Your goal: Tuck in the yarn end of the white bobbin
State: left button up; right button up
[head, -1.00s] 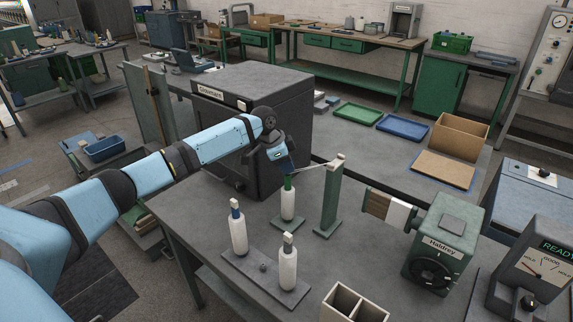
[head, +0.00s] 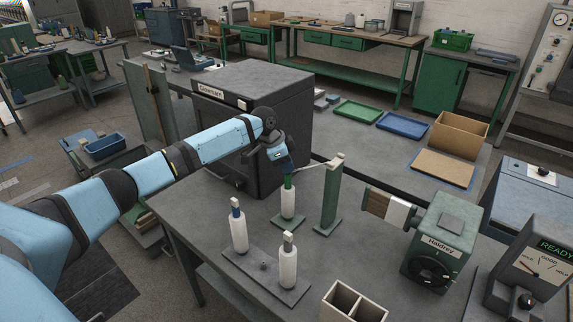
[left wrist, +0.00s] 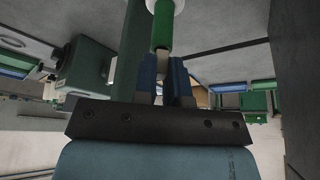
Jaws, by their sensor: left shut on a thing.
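A white bobbin (head: 288,204) with a green tube stands upright on a small green base beside the green post (head: 330,200). My left gripper (head: 288,174) is above it, pointing down, with its fingers at the tube's top. In the left wrist view, the blue fingers (left wrist: 165,76) are shut on the pale block at the end of the green tube (left wrist: 162,28). A thin pale arm reaches from the post's top towards the gripper. I cannot make out the loose yarn end. My right gripper is not in view.
Two more white bobbins, one blue-tipped (head: 239,232) and one pale-topped (head: 288,265), stand on a grey plate (head: 243,266) in front. A dark cabinet (head: 290,105) stands close behind my left arm. A green Haldrey machine (head: 440,235) and an open divided box (head: 353,303) are to the right.

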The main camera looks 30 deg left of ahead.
pick_arm(q)
jog(key=shift+f+p, duration=0.1)
jog(key=shift+p, duration=0.3)
dwell(0.5)
jog(key=o, duration=1.2)
notch_tip(320, 180, up, 3)
jog(key=p, duration=0.3)
jog(key=shift+r+p, duration=0.9)
jog(key=shift+r, duration=0.05)
jog(key=shift+r+p, duration=1)
jog(key=shift+r, duration=0.1)
